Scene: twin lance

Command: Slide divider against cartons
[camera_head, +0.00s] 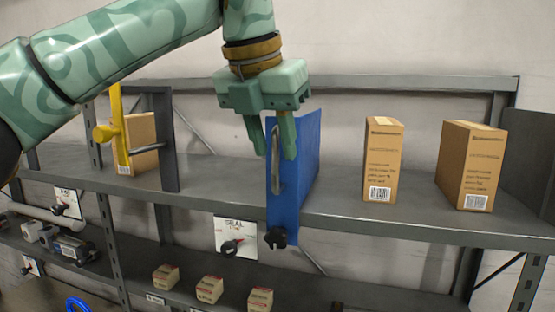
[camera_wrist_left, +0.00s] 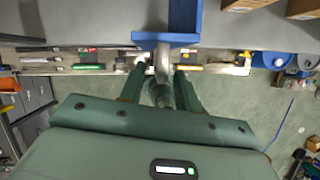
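The blue divider (camera_head: 302,165) stands upright across the upper shelf, with a grey handle (camera_head: 277,165) on its front edge and a black knob (camera_head: 275,237) at its foot. My left gripper (camera_head: 271,148) is open at the handle. In the left wrist view its two fingers lie on either side of the handle (camera_wrist_left: 162,66), with gaps showing. Two brown cartons, one narrow (camera_head: 382,160) and one wider (camera_head: 470,168), stand to the right of the divider, apart from it and from each other. My right gripper is out of view.
The upper shelf (camera_head: 335,205) is clear between divider and narrow carton. Several small boxes (camera_head: 209,289) sit on the lower shelf.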

